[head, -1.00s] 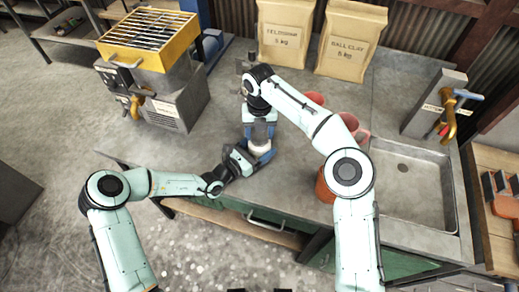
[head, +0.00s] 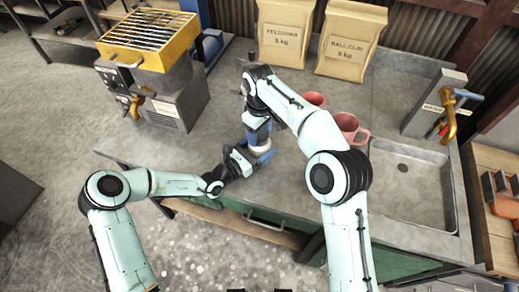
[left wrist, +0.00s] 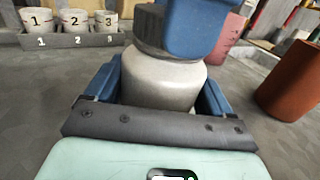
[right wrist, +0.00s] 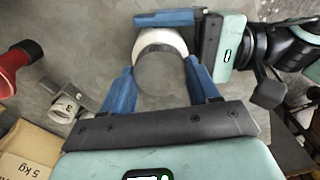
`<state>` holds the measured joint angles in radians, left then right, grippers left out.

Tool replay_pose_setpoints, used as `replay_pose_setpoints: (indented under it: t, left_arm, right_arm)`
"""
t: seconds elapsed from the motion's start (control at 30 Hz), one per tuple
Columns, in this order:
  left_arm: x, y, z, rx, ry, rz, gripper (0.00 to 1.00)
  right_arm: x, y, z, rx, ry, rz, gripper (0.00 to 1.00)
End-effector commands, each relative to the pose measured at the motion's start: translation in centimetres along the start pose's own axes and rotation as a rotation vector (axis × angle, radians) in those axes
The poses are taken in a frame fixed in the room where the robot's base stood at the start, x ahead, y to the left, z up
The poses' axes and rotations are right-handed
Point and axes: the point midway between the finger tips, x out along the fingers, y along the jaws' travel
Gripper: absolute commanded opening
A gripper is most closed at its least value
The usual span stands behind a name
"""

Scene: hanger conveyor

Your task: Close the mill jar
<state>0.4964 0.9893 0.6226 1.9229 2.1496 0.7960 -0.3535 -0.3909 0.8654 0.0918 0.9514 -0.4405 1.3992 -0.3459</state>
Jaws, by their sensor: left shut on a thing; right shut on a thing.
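The mill jar (left wrist: 160,82) is a pale grey-white pot standing upright on the grey worktop; a little of it shows in the head view (head: 263,152). My left gripper (head: 248,157) is shut around the jar's body from the side. The lid (right wrist: 160,77) is a dark grey disc on top of the jar, between the blue fingers of my right gripper (right wrist: 158,85). My right gripper points down from above and is shut on this lid.
Paper sacks (head: 352,38) stand at the back, with a yellow-topped grill unit (head: 150,45) at back left and a sink (head: 412,185) at right. Numbered cups (left wrist: 75,20) sit in a rack.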

Motion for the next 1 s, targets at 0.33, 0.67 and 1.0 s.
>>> replay_pose_setpoints:
  t: [0.33, 0.67, 1.0]
  left_arm:
    - [-0.07, 0.11, -0.17, -0.002, 0.004, 0.003, 0.00]
    - [-0.07, 0.10, -0.17, -0.002, 0.004, 0.002, 0.00]
    - [-0.07, 0.09, -0.16, -0.001, 0.004, 0.002, 0.00]
  right_arm:
    - [0.06, -0.08, -0.05, 0.857, -0.002, 0.001, 0.24]
    - [0.13, -0.10, -0.11, 1.672, -0.002, 0.001, 0.24]
    - [0.16, 0.00, -0.11, 2.340, -0.002, -0.002, 0.24]
